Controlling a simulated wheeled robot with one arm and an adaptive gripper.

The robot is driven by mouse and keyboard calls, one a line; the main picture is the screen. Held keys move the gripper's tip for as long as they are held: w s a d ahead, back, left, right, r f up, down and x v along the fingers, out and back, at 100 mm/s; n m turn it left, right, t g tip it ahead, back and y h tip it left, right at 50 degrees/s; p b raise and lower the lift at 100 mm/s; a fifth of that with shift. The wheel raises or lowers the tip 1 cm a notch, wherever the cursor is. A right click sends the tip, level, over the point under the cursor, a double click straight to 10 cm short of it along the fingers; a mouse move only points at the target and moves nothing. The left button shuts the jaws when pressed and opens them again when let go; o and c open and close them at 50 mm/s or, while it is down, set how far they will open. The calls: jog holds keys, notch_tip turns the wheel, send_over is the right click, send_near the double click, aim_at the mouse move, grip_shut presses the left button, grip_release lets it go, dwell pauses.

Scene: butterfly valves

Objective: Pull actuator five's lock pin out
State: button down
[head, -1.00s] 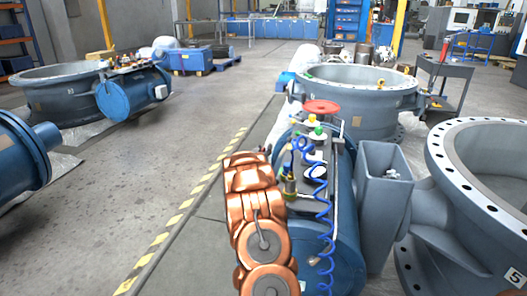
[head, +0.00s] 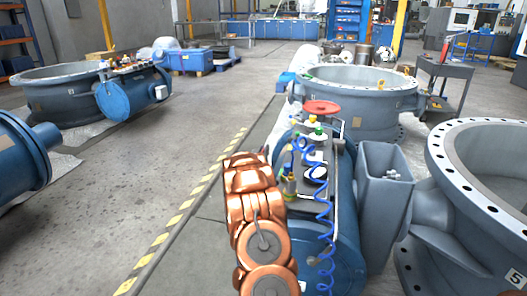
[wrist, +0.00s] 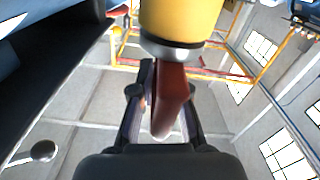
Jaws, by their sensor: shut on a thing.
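Actuator five is the blue cylinder (head: 340,245) beside the grey valve body marked 5 (head: 470,215). It carries a red handwheel (head: 321,107), a blue coiled hose (head: 322,215) and small yellow and green fittings. In the wrist view my gripper (wrist: 163,90) points up at a yellow cylindrical part (wrist: 184,20) with a metal collar. Its dark fingers are shut on a red strip-like piece (wrist: 172,100) just below that collar, apparently the lock pin's tag. The pin itself cannot be made out. In the head view my copper arm hides the gripper and the grip.
A grey box-shaped housing (head: 383,195) stands right of the actuator, close to the valve. Another grey valve (head: 360,98) lies behind. More blue actuators (head: 130,92) stand at the left.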

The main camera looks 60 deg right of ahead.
jog(key=shift+s+d, duration=0.1)
jog(key=shift+s, duration=0.05)
notch_tip(320, 180, up, 4)
jog(key=p, duration=0.3)
jog(key=shift+r, duration=0.15)
jog(key=shift+s+d, duration=0.1)
jog(key=c, duration=1.3)
grip_release()
jog(key=shift+o, duration=0.5)
jog(key=shift+a, duration=0.2)
